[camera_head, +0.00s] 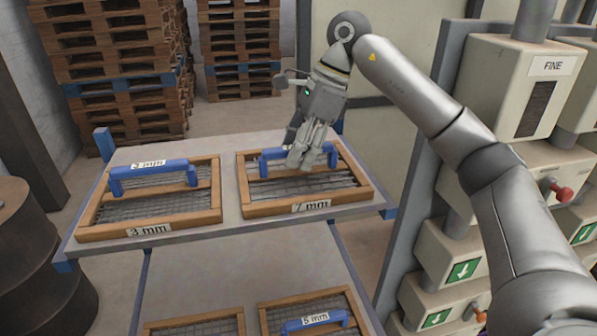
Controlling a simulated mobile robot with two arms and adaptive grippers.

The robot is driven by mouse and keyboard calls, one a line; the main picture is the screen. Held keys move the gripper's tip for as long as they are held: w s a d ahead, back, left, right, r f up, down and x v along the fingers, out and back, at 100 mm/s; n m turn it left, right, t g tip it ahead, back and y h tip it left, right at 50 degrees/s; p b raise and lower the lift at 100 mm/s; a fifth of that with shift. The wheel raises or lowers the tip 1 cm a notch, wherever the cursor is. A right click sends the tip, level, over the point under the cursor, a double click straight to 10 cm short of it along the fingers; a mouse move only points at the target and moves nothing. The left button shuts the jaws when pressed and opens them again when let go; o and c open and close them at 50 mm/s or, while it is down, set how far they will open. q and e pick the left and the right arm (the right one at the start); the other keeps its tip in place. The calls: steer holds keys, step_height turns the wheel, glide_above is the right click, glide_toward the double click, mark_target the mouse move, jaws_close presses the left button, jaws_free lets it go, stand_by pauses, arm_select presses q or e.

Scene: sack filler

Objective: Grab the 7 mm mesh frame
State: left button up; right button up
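The 7 mm mesh frame (258,197) is a wooden frame with grey wire mesh and a blue handle (272,155). It lies on the right half of the upper shelf, its label at the front edge. My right gripper (311,158) points down over this frame, and its fingers cover the middle of the handle. Whether the fingers are open or closed around the handle cannot be made out. My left gripper is not in view.
A 3 mm mesh frame (150,229) lies to the left on the same shelf (228,215). Other frames, one marked 8 mm (310,321), lie on a lower shelf. A machine labelled FINE (500,85) stands at the right. Pallets (110,60) are stacked behind; a dark barrel (30,260) stands left.

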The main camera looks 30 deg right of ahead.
jaws_close()
